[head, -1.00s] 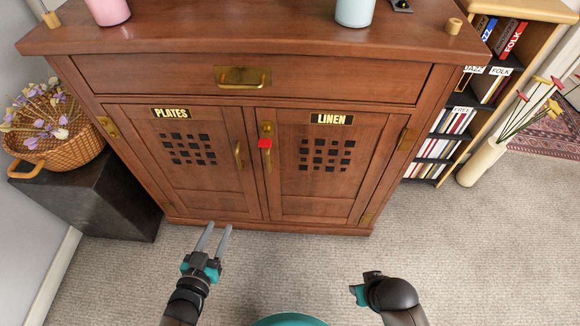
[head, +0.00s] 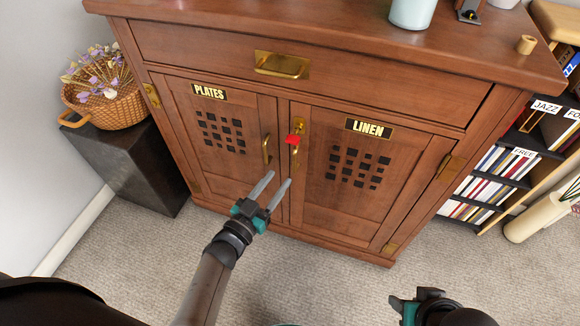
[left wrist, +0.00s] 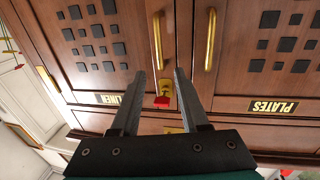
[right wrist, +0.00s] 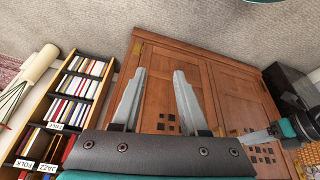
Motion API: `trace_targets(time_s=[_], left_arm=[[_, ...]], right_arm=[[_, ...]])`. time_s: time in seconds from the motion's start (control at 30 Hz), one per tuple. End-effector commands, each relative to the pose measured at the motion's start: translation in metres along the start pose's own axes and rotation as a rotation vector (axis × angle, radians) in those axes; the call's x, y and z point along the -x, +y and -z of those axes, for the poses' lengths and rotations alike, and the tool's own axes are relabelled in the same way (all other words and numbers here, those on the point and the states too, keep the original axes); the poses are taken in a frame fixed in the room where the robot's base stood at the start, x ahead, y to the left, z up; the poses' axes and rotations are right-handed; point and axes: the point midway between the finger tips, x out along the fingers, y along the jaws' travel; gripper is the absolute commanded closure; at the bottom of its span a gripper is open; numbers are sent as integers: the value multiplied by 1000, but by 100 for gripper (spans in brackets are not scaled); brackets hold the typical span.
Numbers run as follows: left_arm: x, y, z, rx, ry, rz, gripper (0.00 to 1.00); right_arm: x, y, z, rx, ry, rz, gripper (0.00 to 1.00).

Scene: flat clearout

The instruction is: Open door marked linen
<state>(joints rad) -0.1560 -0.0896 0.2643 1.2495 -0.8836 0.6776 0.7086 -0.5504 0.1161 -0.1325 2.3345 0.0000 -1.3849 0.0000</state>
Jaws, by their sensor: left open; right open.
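The linen door (head: 350,205) is the right door of the brown wooden cabinet and is closed. Its black label (head: 369,128) reads LINEN. My left gripper (head: 278,183) is open and empty, in front of the cabinet just below the handles. In the left wrist view, the linen handle (left wrist: 158,50) and red piece (left wrist: 162,101) show between the open fingers, beyond them. My right gripper (right wrist: 158,90) is open and empty, pointing toward the cabinet from farther back.
The closed plates door (head: 215,160) has its own handle (head: 267,148) close beside the linen one. A drawer (head: 400,85) is above. A dark stand (head: 135,165) with a flower basket is at left, a bookshelf (head: 490,190) at right. Carpet in front is clear.

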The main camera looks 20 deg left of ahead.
Motion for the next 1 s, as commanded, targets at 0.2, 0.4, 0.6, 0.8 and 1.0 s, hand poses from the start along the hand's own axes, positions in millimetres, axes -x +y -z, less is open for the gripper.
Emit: trace_targets(time_s=[0.2,0.4,0.6,0.8,1.0], left_arm=[[-41,0,-2,2,4,1,55],[-58,0,-2,2,0,1,55],[-66,0,-1,2,0,0,55],[-69,0,-1,1,-1,0,55],[-69,0,0,1,-1,0,55]], right_arm=[[14,-5,12,6,88,12,57],[8,-16,27,15,195,41,57],[3,-24,35,19,263,60,57],[3,-26,39,20,288,66,57],[3,-26,39,20,289,67,57]])
